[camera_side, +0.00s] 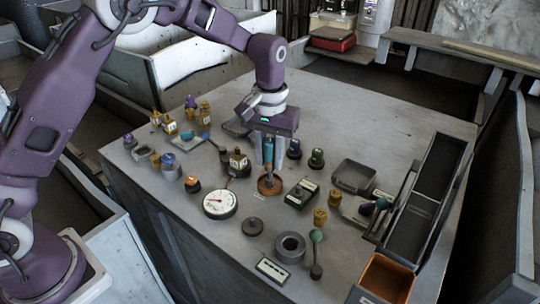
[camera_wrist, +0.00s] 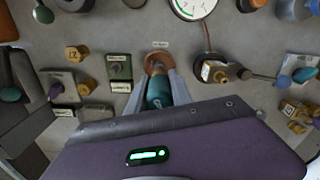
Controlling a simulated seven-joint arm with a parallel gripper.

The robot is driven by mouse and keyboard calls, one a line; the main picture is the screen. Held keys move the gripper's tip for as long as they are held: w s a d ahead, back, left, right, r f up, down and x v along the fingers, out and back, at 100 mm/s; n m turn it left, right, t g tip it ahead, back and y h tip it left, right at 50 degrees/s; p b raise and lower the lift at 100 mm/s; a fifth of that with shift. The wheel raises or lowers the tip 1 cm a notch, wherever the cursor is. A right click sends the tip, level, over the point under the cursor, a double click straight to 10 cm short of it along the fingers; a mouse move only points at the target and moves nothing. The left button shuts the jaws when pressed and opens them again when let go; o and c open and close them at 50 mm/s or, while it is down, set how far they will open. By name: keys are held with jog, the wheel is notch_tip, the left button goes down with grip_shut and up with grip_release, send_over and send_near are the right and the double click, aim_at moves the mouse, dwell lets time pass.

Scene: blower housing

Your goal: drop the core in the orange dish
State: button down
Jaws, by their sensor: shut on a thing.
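My gripper (camera_side: 268,168) points down over the table and is shut on the core (camera_side: 268,150), a teal-blue upright cylinder. In the wrist view, the core (camera_wrist: 158,92) shows between the two grey fingers of my gripper (camera_wrist: 158,76). The orange dish (camera_side: 270,188) is a small round brown-orange ring on the table, directly below the held core. In the wrist view, the orange dish (camera_wrist: 157,57) is just beyond the fingertips, beside a small label. The core's lower end is close to the dish; I cannot tell whether it touches it.
A white-faced gauge (camera_side: 220,204) stands left of the dish, and a dark block with a green face (camera_side: 301,194) stands close to its right. A grey ring (camera_side: 290,247) lies in front. An orange-lined bin (camera_side: 386,278) and a long black tray (camera_side: 424,195) are at the right.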

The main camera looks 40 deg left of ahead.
aim_at(270, 140)
jog(key=shift+f, duration=0.1)
jog(key=shift+f, duration=0.45)
jog(key=shift+f, duration=1)
dwell(1.1)
jog(key=shift+r, duration=4.05)
